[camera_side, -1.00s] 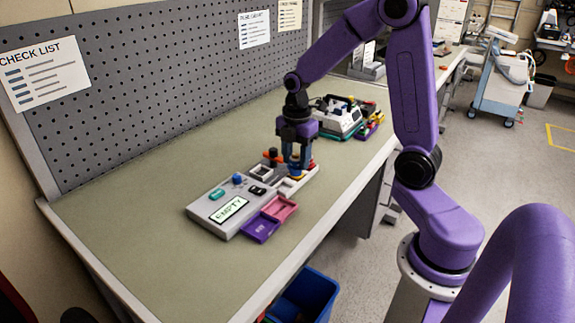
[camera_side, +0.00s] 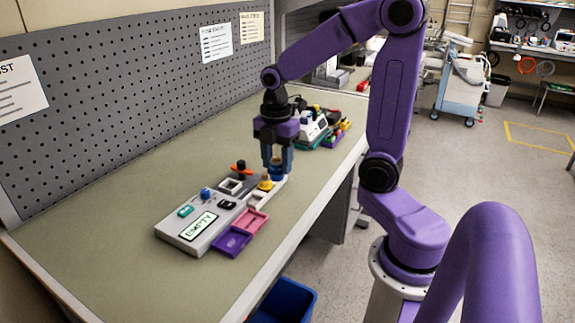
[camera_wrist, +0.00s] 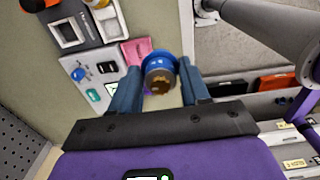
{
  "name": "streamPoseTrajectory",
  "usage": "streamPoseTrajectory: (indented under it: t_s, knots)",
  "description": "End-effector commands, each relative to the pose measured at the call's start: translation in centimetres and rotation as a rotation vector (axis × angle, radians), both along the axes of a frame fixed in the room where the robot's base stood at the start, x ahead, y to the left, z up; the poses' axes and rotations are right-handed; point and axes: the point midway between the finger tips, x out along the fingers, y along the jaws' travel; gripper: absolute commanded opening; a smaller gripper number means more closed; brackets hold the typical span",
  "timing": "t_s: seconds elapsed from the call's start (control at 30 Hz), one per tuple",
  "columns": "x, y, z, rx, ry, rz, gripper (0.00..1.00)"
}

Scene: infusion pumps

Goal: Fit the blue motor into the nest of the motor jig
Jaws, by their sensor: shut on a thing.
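My gripper (camera_side: 277,167) is shut on the blue motor (camera_wrist: 159,64), a round blue body with a brass-coloured gear facing the wrist camera. In the side view the motor (camera_side: 277,173) hangs between the fingers, above the right end of the grey jig. It looks raised, but the exact gap is hard to tell. The jig has a square pale-rimmed nest (camera_side: 231,186), left of my gripper; a square recess also shows in the wrist view (camera_wrist: 68,33). A yellow knob-like part (camera_side: 266,183) stands on the jig just left of the motor.
A grey pump unit (camera_side: 190,237) reading EMPTY adjoins the jig. Pink (camera_side: 251,221) and purple (camera_side: 233,241) trays sit along its front. The bench's left side is clear.

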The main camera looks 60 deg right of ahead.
Motion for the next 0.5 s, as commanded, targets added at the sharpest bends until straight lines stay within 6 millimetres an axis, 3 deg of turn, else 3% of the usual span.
streamPoseTrajectory:
  t_s: [0.1,0.5]
  knots:
    - [3.6,-0.4,-0.1,0.000,0.003,-0.002,0.11]
    - [14.2,-2.6,-2.5,0.000,0.002,-0.002,0.11]
